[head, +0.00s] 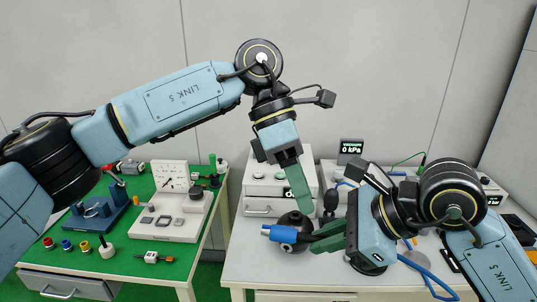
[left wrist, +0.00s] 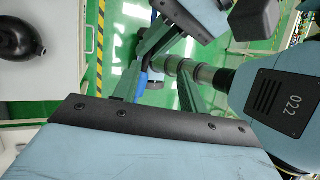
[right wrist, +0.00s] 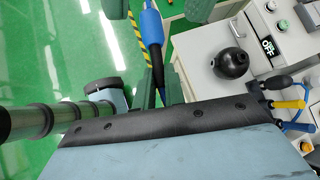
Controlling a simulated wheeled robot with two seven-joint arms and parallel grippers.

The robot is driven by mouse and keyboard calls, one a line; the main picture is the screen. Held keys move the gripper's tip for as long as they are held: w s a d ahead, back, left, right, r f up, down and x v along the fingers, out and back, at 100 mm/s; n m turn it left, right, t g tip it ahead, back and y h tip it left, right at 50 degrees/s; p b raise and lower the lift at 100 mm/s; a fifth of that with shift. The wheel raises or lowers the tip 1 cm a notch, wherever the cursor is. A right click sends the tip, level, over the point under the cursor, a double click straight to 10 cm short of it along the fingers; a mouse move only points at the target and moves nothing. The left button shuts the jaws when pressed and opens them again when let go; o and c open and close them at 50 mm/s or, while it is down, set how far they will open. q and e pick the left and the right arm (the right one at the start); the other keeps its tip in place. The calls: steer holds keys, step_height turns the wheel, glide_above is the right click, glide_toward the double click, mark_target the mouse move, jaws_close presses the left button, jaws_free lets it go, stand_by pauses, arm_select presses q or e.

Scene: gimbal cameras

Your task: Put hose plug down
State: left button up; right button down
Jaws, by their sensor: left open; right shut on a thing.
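The blue hose plug (head: 279,234) is held in the air by my right gripper (head: 318,240), near the front of the right-hand table. In the right wrist view, the plug (right wrist: 152,28) lies between the green fingers, with a black section towards the palm. My left gripper (head: 297,185) is open, pointing down above the table, higher than the plug.
A vacuum display (head: 350,147) reading 0 kPa stands at the back. A white box (head: 262,188) with a drawer sits behind the ball. A blue hose (head: 428,270) lies at the right. The left table has a green mat (head: 125,262) with instruments and small parts.

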mark_target(268, 226)
arm_select(q)
steer(key=a+r+m+t+y, duration=0.3)
steer(key=a+r+t+y, duration=0.1)
steer(key=a+r, duration=0.1)
steer(key=shift+y, duration=0.3)
steer(key=f, duration=1.2)
steer(key=shift+w, duration=0.25)
steer(key=c, duration=0.9)
jaws_close()
arm_select(e)
steer(key=c, duration=1.4)
jaws_free()
